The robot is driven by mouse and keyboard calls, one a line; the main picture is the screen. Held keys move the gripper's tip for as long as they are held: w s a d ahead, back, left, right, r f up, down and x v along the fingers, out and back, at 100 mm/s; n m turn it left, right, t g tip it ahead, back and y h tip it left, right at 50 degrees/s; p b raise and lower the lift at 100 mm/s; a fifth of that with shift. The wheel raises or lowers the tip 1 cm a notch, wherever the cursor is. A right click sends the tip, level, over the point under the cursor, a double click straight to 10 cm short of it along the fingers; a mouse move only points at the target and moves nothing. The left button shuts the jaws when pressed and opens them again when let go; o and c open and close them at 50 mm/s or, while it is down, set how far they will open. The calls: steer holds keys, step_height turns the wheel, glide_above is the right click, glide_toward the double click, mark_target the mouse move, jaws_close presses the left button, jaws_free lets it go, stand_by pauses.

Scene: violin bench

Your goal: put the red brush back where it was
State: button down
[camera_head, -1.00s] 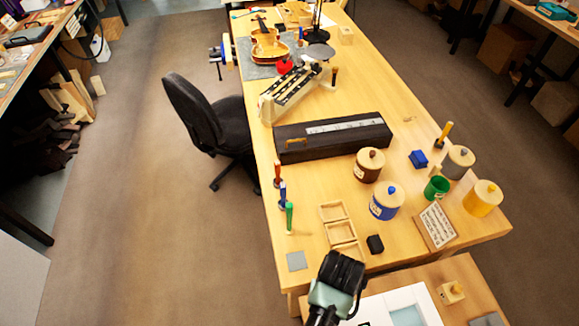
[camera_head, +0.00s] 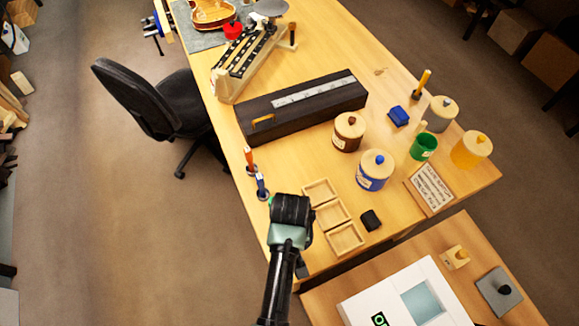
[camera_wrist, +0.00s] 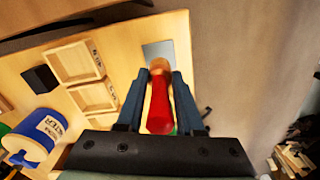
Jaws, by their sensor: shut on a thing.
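My gripper (camera_head: 291,210) is over the near left part of the bench, and its own body hides its fingertips in the head view. In the wrist view my gripper (camera_wrist: 160,98) is shut on the red brush (camera_wrist: 160,108), whose red handle lies between the two fingers. The brush's tan end points toward a grey square pad (camera_wrist: 158,52) on the bench. I cannot tell the gap between brush and bench. A green brush is almost hidden behind my gripper.
Wooden trays (camera_head: 331,214) and a black block (camera_head: 371,220) lie right of my gripper. A blue-banded jar (camera_head: 375,172), a brown jar (camera_head: 349,132) and a long dark box (camera_head: 300,106) stand farther back. The bench's left edge is close.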

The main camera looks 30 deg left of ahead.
steer(key=shift+f, duration=2.2)
steer(key=shift+f, duration=0.2)
steer(key=c, duration=0.5)
jaws_free()
steer(key=shift+c, duration=0.2)
steer(key=shift+r, duration=0.15)
step_height(320, 180, up, 12)
steer(key=shift+r, duration=0.1)
steer(key=shift+w, duration=0.1)
